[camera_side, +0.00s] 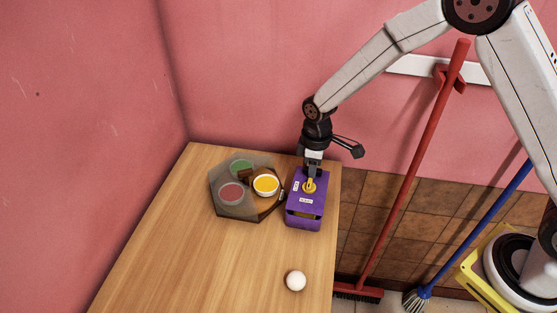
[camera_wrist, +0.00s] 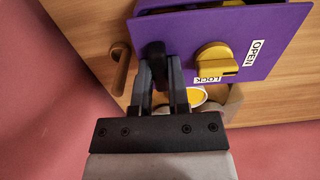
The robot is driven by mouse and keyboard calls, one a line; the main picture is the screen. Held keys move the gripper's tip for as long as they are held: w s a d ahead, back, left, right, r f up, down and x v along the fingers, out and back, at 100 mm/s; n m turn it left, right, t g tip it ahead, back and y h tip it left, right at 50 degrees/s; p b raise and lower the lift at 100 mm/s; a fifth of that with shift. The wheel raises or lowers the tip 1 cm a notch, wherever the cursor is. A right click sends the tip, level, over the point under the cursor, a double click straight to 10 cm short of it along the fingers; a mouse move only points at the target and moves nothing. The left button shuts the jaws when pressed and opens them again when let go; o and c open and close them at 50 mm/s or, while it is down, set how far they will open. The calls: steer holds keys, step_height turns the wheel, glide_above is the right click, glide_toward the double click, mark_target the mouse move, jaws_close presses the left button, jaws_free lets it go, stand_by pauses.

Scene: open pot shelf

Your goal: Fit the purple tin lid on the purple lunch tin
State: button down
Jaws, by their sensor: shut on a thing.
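The purple tin lid (camera_side: 318,198) is a flat plate with a yellow knob and white labels. In the wrist view the lid (camera_wrist: 285,45) shows "OPEN" and "LOCK" labels beside the knob (camera_wrist: 218,62). My gripper (camera_side: 311,173) is shut on the lid at its edge, by a dark part; the wrist view shows the fingers (camera_wrist: 160,68) there. The purple lunch tin (camera_side: 303,223) stands below the lid near the table's right edge. A dark gap shows between lid and tin at the front, so the lid looks raised or tilted there. Contact at the back is hidden.
A grey angular tray (camera_side: 222,207) with green, red and yellow round wells or pots stands just left of the tin. A white ball (camera_side: 295,281) lies toward the front of the wooden table (camera_side: 190,250). A red broom (camera_side: 415,165) leans beyond the table's right edge. The table's left is clear.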

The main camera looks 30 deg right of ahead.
steer(key=shift+f, duration=0.85)
stand_by(2.0)
steer(key=c, duration=0.5)
jaws_free()
steer(key=shift+c, duration=0.2)
steer(key=shift+r, duration=3.5)
steer(key=shift+s, duration=0.1)
